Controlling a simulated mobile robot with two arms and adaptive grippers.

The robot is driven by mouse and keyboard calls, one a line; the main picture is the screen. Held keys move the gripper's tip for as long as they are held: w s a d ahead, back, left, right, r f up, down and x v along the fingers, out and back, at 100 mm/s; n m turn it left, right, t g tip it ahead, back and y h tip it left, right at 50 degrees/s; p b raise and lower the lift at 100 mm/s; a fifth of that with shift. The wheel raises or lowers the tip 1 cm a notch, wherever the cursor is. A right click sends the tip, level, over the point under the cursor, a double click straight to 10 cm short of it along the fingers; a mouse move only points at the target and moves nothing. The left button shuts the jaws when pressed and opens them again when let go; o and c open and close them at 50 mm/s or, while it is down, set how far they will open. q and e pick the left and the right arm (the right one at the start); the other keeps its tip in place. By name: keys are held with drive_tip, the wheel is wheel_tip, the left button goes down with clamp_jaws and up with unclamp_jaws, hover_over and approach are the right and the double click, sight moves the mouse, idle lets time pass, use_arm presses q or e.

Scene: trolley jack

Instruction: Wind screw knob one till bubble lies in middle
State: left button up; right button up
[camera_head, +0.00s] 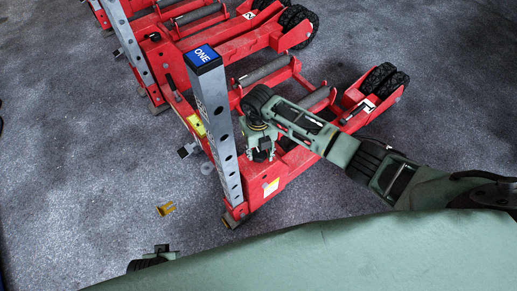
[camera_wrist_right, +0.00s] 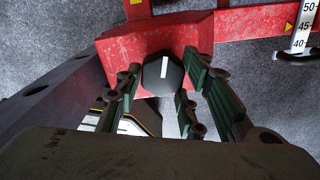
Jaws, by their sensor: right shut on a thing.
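The red trolley jack with a grey post under a blue ONE cap (camera_head: 203,57) stands in the middle of the head view. My right gripper (camera_head: 262,152) reaches down beside this post, over the red frame. In the right wrist view, a black knob (camera_wrist_right: 163,75) with a white stripe sits against a red block. The green-padded fingers of my right gripper (camera_wrist_right: 163,88) are shut on it from both sides. A small yellow part (camera_head: 195,124) shows on the jack behind the post. I cannot make out a bubble in either view.
More red jack frames with black wheels (camera_head: 298,24) stand behind. A yellow piece (camera_head: 165,209) lies on the grey floor left of the post. A white scale (camera_wrist_right: 303,28) marked 40 to 50 shows at the right wrist view's upper right. The floor at left is mostly clear.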

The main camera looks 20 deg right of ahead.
sight(257, 154)
drive_tip(key=shift+s+a, duration=0.1)
drive_tip(key=shift+a, duration=0.2)
drive_tip(key=o, duration=1.1)
drive_tip(key=shift+d+r, duration=0.1)
drive_tip(key=shift+d, duration=0.05)
drive_tip(key=shift+r, duration=0.35)
wheel_tip(257, 154, up, 11)
drive_tip(key=shift+r, duration=0.1)
